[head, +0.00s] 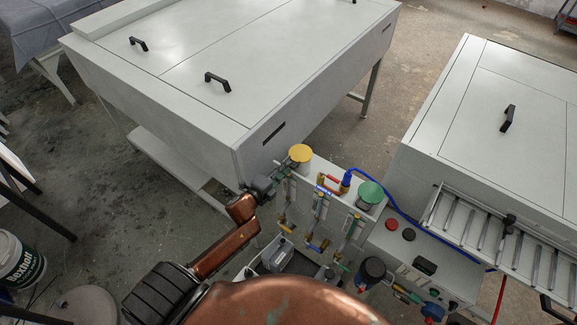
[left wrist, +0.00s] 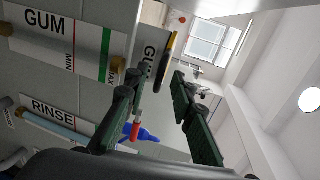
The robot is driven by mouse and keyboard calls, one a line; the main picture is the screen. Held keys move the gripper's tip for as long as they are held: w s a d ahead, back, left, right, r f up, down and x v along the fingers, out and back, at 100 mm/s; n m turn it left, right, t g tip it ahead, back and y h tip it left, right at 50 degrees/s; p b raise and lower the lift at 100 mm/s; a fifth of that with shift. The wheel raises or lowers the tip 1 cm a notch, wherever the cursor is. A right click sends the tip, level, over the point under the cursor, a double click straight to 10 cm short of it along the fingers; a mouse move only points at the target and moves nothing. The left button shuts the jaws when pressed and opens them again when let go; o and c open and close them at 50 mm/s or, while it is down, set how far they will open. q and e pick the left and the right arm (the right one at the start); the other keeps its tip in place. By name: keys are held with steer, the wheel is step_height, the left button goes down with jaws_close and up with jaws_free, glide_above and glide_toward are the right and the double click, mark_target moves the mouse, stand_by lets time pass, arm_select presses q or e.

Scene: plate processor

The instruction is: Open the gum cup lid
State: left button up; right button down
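The gum cup lid (head: 300,153) is a round yellow disc, lying level on its cup in the head view. It looks closed. In the left wrist view the lid (left wrist: 167,62) shows edge-on, beside the cup marked "GU" (left wrist: 147,62). My left gripper (head: 274,176) is just left of and slightly below the lid in the head view. In the left wrist view its two fingers (left wrist: 158,82) are spread apart, with the lid beyond the gap between the tips. I see no contact. My right gripper is not in view.
A green lid (head: 370,192) sits to the right, with a blue hose fitting (head: 346,178) between. Valves and pipes (head: 318,207) hang below. A large white machine (head: 200,120) stands just behind and left. A roller table (head: 480,225) is at right.

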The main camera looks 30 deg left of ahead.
mark_target(298, 156)
arm_select(q)
steer(key=shift+x, duration=1.25)
steer(key=shift+c, duration=0.6)
jaws_close()
